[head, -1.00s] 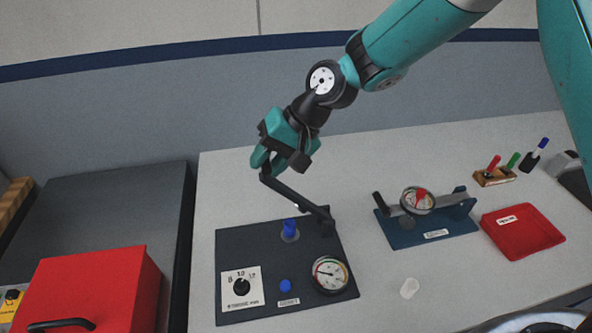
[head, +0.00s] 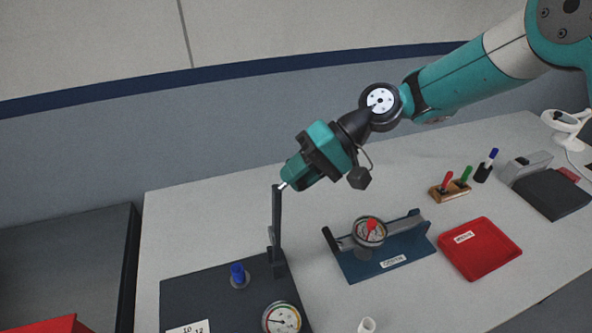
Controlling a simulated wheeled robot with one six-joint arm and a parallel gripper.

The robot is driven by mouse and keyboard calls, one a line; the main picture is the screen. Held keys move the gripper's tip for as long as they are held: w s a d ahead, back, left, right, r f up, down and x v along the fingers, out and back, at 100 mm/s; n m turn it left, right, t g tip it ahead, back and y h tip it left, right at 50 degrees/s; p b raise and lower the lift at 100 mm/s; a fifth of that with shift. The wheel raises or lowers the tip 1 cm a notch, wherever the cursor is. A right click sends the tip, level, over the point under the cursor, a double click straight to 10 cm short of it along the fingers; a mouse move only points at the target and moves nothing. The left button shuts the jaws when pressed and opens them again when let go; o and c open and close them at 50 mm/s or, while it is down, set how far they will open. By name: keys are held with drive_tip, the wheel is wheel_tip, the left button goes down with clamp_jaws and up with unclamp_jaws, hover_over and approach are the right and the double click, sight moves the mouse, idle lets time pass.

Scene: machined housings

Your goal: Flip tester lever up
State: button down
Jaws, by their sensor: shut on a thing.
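The tester (head: 180,291) is a dark flat panel at the lower left in the head view, cut off at the bottom. Its dark lever (head: 276,222) stands nearly upright at the panel's back right corner. My gripper (head: 284,186) comes in from the upper right and is shut on the lever's top end. The fingertips are small and partly hidden. A round gauge (head: 281,318) sits at the front right of the panel.
A blue fixture with a gauge (head: 385,257) stands right of the tester. Beyond it are a red tray (head: 480,247), a wooden marker holder (head: 450,191) and a dark device (head: 550,190). A small white piece (head: 367,325) lies in front. The bench behind the lever is clear.

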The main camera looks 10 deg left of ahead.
drive_tip(key=shift+d+f, duration=0.5)
drive_tip(key=shift+f, duration=0.25)
drive_tip(key=c, duration=0.8)
unclamp_jaws()
drive_tip(key=shift+w, duration=0.15)
drive_tip(key=shift+r, duration=0.15)
drive_tip(key=p+v, duration=0.1)
drive_tip(key=v, duration=1.6)
drive_tip(key=shift+w+r, duration=0.15)
drive_tip(key=shift+w, duration=0.05)
